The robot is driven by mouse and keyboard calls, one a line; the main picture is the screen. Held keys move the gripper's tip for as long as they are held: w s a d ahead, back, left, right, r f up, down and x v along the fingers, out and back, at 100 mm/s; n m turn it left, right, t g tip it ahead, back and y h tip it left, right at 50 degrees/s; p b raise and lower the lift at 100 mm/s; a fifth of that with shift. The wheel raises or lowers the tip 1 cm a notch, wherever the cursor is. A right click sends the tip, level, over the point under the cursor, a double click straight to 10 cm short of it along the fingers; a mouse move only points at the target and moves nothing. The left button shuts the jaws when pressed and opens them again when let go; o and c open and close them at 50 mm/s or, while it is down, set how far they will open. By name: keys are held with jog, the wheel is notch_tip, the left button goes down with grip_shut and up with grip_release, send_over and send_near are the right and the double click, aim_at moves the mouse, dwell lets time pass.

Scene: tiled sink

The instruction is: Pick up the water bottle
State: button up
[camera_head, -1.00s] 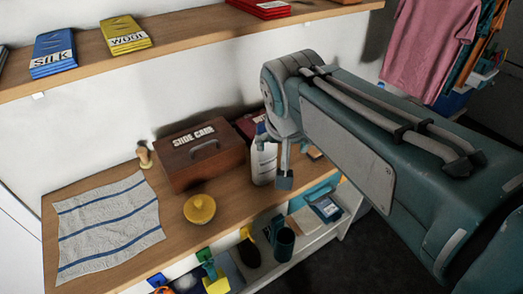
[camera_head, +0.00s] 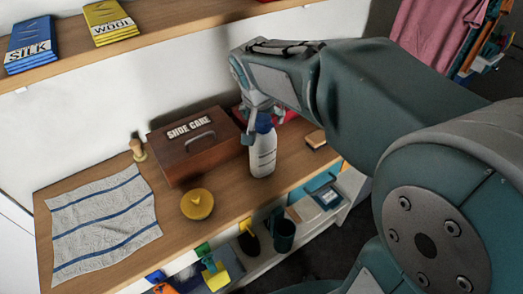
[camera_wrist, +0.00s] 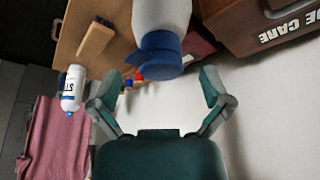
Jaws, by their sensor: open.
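The water bottle (camera_head: 263,152) is white with a blue cap and stands upright on the wooden counter, just right of the shoe care box. In the wrist view the bottle (camera_wrist: 160,22) shows with its blue cap toward my gripper. My gripper (camera_head: 256,122) is at the bottle's top in the head view, its fingers partly hidden by my wrist and the cap. In the wrist view my gripper (camera_wrist: 168,84) is open, a finger on each side, with the cap just beyond the fingertips and between their lines. I cannot tell whether a finger touches the bottle.
The brown shoe care box (camera_head: 196,158) stands close left of the bottle. A brush (camera_head: 315,139) lies to its right. A yellow round tin (camera_head: 197,204) and a striped cloth (camera_head: 103,222) lie at the front left. A shelf (camera_head: 165,36) runs above, and the wall is behind.

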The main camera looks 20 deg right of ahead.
jog(key=shift+x, duration=1.4)
grip_shut()
jog(key=shift+r, duration=0.1)
